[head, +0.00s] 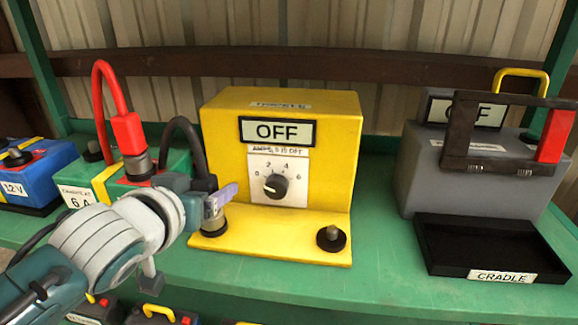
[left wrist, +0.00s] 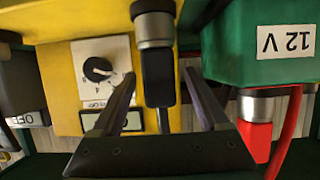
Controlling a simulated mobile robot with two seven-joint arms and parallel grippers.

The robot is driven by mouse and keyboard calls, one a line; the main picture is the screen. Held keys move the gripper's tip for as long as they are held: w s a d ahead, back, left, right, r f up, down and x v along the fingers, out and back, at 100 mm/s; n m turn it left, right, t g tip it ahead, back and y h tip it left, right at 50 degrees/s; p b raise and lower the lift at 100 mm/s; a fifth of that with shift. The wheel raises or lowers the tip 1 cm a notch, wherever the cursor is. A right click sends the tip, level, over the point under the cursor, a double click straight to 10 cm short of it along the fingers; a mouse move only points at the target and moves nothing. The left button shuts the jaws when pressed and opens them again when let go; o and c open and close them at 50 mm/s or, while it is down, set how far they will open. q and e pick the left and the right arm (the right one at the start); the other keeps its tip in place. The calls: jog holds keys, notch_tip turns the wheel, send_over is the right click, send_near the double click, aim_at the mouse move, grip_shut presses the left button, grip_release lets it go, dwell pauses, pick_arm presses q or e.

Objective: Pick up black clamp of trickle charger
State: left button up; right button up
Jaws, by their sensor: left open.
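The yellow charger box (head: 330,150) reads OFF and has a dial; its small top label is hard to read. The black clamp (head: 203,170) sits upright on the left post of its yellow base, with a black cable looping up behind. My left gripper (head: 216,202) is open at this clamp and partly hides it. In the left wrist view, the black clamp (left wrist: 157,78) lies between the two spread fingers of my left gripper (left wrist: 160,100), with a visible gap on each side. My right gripper is not in view.
A red clamp (head: 131,140) stands on a green box at the left, close beside my left gripper. A blue battery (head: 40,175) is farther left. A grey unit (head: 410,170) with a black cradle tray (head: 440,235) stands right. The green shelf (head: 300,280) is clear in front.

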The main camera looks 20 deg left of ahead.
pick_arm(q)
grip_shut()
dwell(0.5)
